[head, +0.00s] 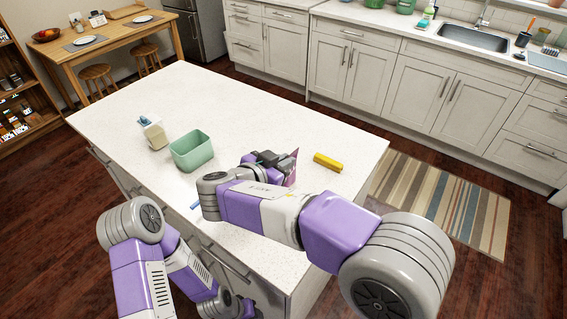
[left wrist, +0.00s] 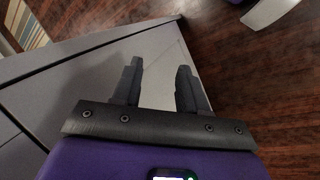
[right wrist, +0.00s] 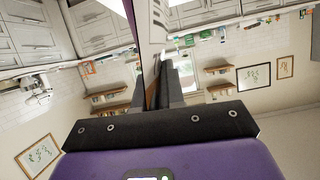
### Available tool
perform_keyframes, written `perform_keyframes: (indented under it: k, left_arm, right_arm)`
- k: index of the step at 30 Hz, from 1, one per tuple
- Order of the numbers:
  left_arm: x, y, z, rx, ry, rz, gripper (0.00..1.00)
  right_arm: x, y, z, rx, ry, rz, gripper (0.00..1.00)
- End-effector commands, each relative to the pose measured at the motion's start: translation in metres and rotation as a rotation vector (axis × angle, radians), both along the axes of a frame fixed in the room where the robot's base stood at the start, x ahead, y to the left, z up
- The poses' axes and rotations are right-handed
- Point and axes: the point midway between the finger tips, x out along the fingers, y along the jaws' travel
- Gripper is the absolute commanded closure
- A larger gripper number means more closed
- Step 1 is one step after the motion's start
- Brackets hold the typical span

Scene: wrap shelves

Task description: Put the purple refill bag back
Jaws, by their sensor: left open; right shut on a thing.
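The purple refill bag (head: 293,166) shows as a purple edge beside my right gripper (head: 268,160), above the white island top. In the right wrist view my right gripper (right wrist: 172,82) is nearly closed on the bag (right wrist: 152,28), whose white printed panel and purple edge rise from the fingers. My arm hides most of the bag in the head view. My left gripper (left wrist: 160,85) is open and empty, low beside the grey island cabinet front. Its fingers are not clear in the head view.
On the island top (head: 240,105) stand a mint-green bin (head: 192,150) and a white bottle with a blue top (head: 154,134). A yellow item (head: 328,162) lies right of the bag. A small blue item (head: 195,206) shows near the front edge. The island's far end is clear.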

Motion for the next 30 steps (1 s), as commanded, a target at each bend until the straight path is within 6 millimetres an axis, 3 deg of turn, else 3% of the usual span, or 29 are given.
perform_keyframes:
  k: [10,11,15,28,30]
  left_arm:
    - [-0.0001,0.0,-0.006,0.0,0.0,0.0,0.57]
    - [0.0,0.0,-0.0052,0.0,0.0,0.0,0.57]
    - [-0.0001,0.0,-0.0043,0.0,0.0,0.0,0.57]
    - [0.0,0.0,0.0037,0.0,0.0,0.0,0.57]
    - [0.0,0.0,0.0022,0.0,0.0,0.0,0.57]
  right_arm:
    - [0.0003,0.0002,-0.0019,0.002,-0.004,0.001,1.0]
    - [0.0001,0.0002,-0.0019,0.002,-0.001,0.0,0.88]
    - [0.0001,0.0002,-0.0011,0.002,-0.001,0.0,0.67]
    - [0.0,0.0001,0.0042,0.0,0.0,0.0,0.66]
    - [-0.0096,0.0086,0.0079,0.002,-0.003,0.005,0.66]
